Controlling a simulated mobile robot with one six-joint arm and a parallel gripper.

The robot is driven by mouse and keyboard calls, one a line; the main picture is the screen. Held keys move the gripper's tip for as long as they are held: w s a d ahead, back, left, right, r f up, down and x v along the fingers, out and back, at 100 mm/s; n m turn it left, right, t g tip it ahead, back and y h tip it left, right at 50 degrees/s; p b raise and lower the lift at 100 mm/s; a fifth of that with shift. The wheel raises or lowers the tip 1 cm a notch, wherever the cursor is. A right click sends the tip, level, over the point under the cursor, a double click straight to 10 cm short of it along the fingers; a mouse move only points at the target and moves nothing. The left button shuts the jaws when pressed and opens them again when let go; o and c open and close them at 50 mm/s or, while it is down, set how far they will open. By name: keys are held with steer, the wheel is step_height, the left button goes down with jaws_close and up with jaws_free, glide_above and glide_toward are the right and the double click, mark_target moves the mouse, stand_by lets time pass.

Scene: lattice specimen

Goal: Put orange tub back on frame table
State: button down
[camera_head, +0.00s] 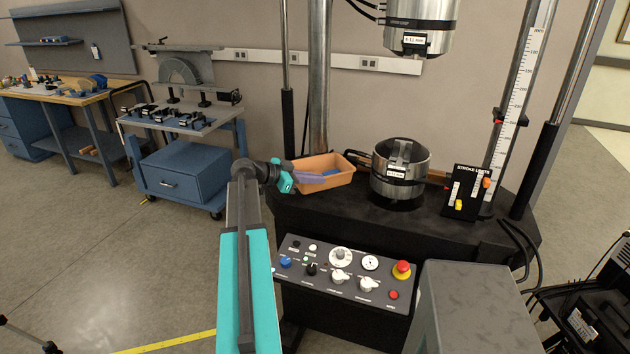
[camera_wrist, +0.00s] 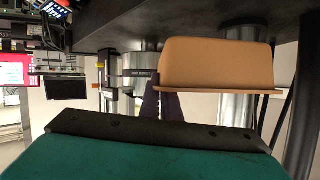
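The orange tub (camera_head: 335,182) is at the left end of the dark frame table (camera_head: 440,220), left of the steel cylinder. The fingertips are partly hidden there. I cannot tell whether they pinch the rim, or whether the tub rests fully on the table.
A steel cylinder (camera_head: 401,170) stands right of the tub, with a steel column (camera_head: 319,80) behind. A control panel (camera_head: 345,275) is in front. A stroke-limits sign (camera_head: 466,193) stands right. A blue-drawer cart (camera_head: 185,175) is at the left, with open floor before it.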

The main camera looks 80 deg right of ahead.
steer(key=shift+f, duration=0.1)
step_height(320, 180, down, 6)
steer(key=shift+f+p, duration=0.2)
steer(key=shift+p, duration=0.2)
stand_by(0.4)
stand_by(0.3)
steer(key=shift+f+b, duration=0.5)
steer(key=shift+b, duration=0.1)
stand_by(0.4)
steer(key=c, duration=1.9)
jaws_free()
steer(key=shift+a, duration=0.1)
steer(key=b+v, duration=0.4)
steer(key=v, duration=0.9)
steer(key=shift+w+a+r+b, duration=0.15)
steer(key=shift+w+r+b, duration=0.1)
steer(key=shift+b, duration=0.05)
